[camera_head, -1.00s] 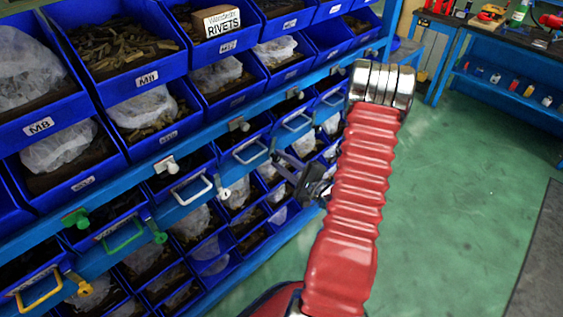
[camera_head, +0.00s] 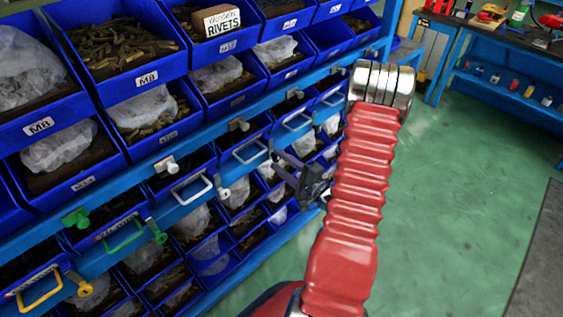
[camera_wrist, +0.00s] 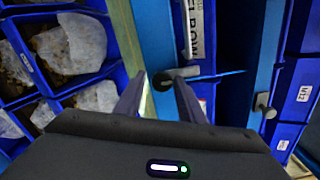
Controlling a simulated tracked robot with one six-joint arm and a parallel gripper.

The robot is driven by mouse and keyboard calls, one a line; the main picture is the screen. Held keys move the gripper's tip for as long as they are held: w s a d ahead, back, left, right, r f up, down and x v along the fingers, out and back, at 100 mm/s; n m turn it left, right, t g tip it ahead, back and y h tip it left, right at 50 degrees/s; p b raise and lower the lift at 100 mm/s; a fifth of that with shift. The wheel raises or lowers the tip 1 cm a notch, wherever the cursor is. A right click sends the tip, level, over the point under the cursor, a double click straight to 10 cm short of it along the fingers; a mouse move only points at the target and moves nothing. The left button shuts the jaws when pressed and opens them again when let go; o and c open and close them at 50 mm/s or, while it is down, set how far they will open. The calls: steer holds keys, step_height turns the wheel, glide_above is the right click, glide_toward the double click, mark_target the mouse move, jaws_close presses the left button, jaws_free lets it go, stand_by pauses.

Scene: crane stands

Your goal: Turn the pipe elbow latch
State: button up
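In the wrist view, the latch (camera_wrist: 165,79) is a dark piece with a rounded end. It sits near a drawer label (camera_wrist: 195,30) that partly reads "ELBOW". My gripper (camera_wrist: 159,80) is open, with its fingertips on either side of the latch's rounded end. I cannot tell whether either finger touches it. In the head view, my gripper (camera_head: 279,164) is at the blue rack's front, partly hidden by my red arm. The latch cannot be made out there.
Blue bins with hardware fill the rack. Nearby drawers have a white handle (camera_head: 193,190), a green handle (camera_head: 122,233) and a yellow handle (camera_head: 40,292). Another light latch (camera_wrist: 264,105) is right of my gripper. Green floor (camera_head: 470,210) is clear to the right.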

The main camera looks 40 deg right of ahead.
steer(key=shift+o, duration=0.7)
steer(key=shift+d+r, duration=0.1)
steer(key=shift+s+d, duration=0.1)
steer(key=shift+s, duration=0.45)
steer(key=s, duration=1.2)
steer(key=shift+s, duration=0.3)
